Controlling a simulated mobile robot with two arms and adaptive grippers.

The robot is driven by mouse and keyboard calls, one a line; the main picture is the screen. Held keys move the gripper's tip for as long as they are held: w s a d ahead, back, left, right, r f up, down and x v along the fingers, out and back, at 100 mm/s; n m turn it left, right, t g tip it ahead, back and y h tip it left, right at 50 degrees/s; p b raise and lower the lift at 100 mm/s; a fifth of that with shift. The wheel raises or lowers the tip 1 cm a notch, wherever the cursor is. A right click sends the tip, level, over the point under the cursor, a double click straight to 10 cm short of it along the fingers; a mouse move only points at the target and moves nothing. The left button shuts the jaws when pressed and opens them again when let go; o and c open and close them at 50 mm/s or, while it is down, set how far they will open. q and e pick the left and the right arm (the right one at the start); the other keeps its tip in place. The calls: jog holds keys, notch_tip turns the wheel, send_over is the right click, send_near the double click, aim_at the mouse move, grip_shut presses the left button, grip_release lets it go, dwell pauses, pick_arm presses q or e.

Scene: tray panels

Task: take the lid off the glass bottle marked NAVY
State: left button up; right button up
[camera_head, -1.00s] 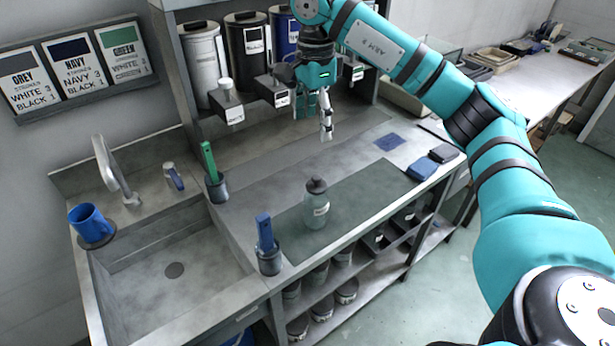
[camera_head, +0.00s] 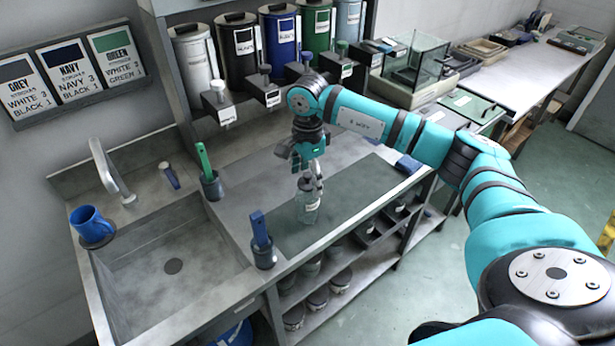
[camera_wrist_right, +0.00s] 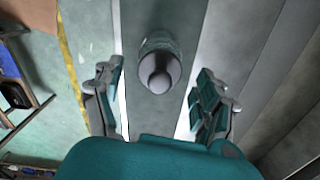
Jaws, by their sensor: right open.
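The glass bottle (camera_head: 308,208) stands upright on the dark green mat (camera_head: 345,202) on the counter. A grey lid (camera_head: 306,183) with a rounded knob is on it. The bottle's label is too small to read. My right gripper (camera_head: 308,176) is right above and around the lid's height in the head view. In the right wrist view the right gripper (camera_wrist_right: 158,102) is open, with a finger on either side and the lid (camera_wrist_right: 160,76) between and slightly ahead of them. The fingers appear clear of the lid. My left gripper does not show.
A blue-handled tool stands in a dark cup (camera_head: 264,255) left of the bottle, a green-handled one in another cup (camera_head: 212,186). The sink (camera_head: 180,275) and blue mug (camera_head: 90,222) are left. Paint canisters (camera_head: 240,50) line the back. The mat right of the bottle looks clear.

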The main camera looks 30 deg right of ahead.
jog(key=shift+a+f, duration=0.1)
jog(key=shift+f, duration=0.35)
jog(key=c, duration=1)
jog(key=shift+o, duration=0.2)
jog(key=shift+r, duration=0.1)
